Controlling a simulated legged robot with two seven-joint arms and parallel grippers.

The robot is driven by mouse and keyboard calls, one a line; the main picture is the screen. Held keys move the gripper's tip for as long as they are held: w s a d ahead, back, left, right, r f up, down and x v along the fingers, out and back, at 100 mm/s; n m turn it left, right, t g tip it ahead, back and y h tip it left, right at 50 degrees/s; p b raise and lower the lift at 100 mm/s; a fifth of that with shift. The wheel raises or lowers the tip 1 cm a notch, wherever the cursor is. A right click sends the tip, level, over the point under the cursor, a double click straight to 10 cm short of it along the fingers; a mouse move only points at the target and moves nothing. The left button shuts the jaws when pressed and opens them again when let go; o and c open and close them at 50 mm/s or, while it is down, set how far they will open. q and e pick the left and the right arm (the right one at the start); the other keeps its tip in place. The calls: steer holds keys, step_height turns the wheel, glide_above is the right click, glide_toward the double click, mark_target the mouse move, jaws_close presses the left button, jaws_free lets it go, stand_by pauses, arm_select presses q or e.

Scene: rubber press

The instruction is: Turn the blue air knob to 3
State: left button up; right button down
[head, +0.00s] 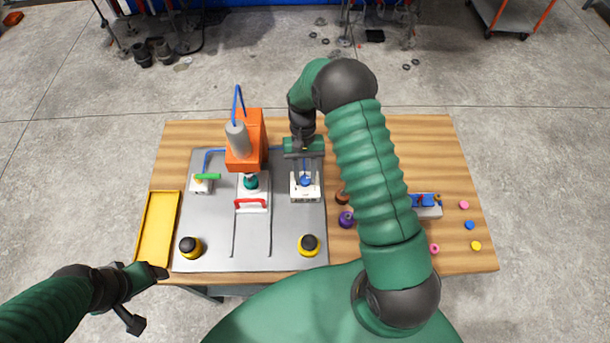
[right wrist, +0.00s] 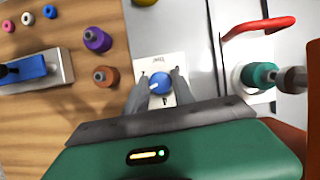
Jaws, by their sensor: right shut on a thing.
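The blue air knob (head: 305,180) sits on a small white box (head: 306,194) on the right half of the grey base plate. It also shows in the right wrist view (right wrist: 160,83), with a pale pointer mark on it. My right gripper (head: 305,175) reaches down from above, its two fingers (right wrist: 158,88) on either side of the knob and shut on it. The number the pointer faces is too small to read. My left gripper (head: 142,296) is off the table's front left corner, away from the knob; its fingers are unclear.
An orange press (head: 247,140) stands left of the knob, with a red handle (head: 250,203) in front. Black-and-yellow buttons (head: 309,244) stand in front. A purple spool (head: 346,218) is close right.

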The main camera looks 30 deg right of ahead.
steer(key=shift+w+r+n+h, duration=0.1)
steer(key=shift+w+n+h, duration=0.1)
steer(key=shift+n, duration=0.35)
steer(key=shift+w+n+h, duration=0.1)
steer(key=shift+n+h, duration=0.1)
steer(key=shift+n, duration=0.35)
steer(key=c, duration=1.4)
jaws_free()
steer(key=shift+o, duration=1.7)
steer(key=shift+w, duration=0.1)
